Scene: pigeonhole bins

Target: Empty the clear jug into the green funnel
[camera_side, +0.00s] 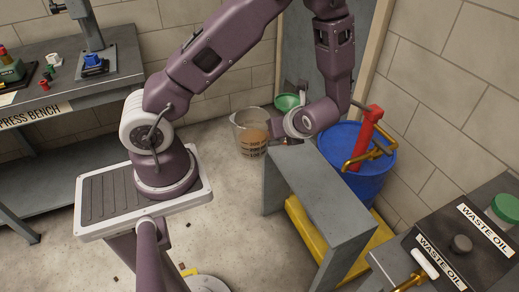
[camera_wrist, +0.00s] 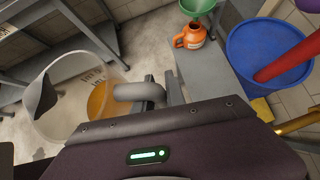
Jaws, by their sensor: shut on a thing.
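The clear jug (camera_side: 250,135) holds brown liquid and looks roughly upright in the side view. In the wrist view the jug (camera_wrist: 62,112) fills the left, with the liquid (camera_wrist: 101,102) showing through its wall. My gripper (camera_side: 283,139) is shut on the jug's grey handle (camera_wrist: 138,92); its fingers (camera_wrist: 160,92) show in the wrist view. The green funnel (camera_side: 288,102) is behind the jug and to its right, partly hidden by my wrist. In the wrist view the funnel (camera_wrist: 197,7) sits above an orange can (camera_wrist: 190,37), apart from the jug.
A grey stand (camera_side: 325,185) is below my wrist, beside a blue drum (camera_side: 352,172) with a red pump (camera_side: 367,138). A waste oil cabinet (camera_side: 465,235) is at right. The press bench (camera_side: 60,75) is at left, with open floor between.

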